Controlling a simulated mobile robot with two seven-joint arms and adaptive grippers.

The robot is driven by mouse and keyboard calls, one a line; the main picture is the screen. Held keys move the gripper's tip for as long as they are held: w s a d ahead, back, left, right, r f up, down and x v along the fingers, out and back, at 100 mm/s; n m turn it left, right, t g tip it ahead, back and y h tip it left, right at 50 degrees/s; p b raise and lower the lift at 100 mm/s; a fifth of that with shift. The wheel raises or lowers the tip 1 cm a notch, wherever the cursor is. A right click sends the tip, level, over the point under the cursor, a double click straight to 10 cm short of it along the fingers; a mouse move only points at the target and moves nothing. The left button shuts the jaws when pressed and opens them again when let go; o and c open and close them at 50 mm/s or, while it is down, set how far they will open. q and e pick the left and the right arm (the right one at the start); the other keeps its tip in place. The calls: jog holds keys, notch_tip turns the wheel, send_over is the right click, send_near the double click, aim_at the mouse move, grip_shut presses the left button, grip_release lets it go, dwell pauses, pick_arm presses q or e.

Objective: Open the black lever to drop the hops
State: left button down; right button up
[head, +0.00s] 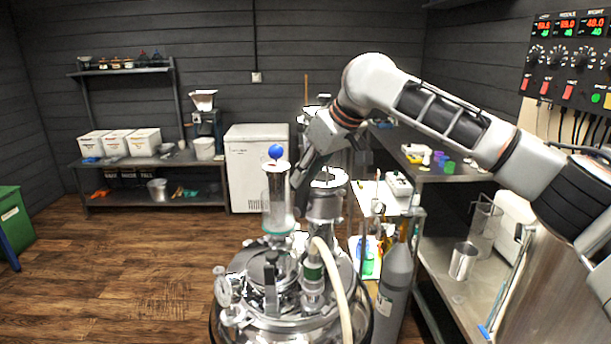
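A steel kettle (290,312) with a crowded lid stands at the bottom centre. A clear upright tube (278,205) with a blue ball (276,152) on top rises from the lid. I cannot make out hops inside it. A small black upright part (271,290) sits at the front of the lid; I cannot tell if it is the black lever. My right gripper (299,188) points down just right of the tube's upper part, above the lid. Its fingers are seen edge-on, so their opening is unclear, as is contact with the tube. My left gripper is out of view.
A hose (333,275) and glass fittings (226,287) crowd the lid. A grey gas cylinder (394,290) stands close on the right, beside a steel bench (470,305). A white freezer (257,160) stands behind. The wooden floor (130,275) at left is clear.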

jog(key=v, duration=0.7)
jog(key=shift+s, duration=0.15)
jog(key=shift+d+r, duration=0.1)
jog(key=shift+r, duration=0.05)
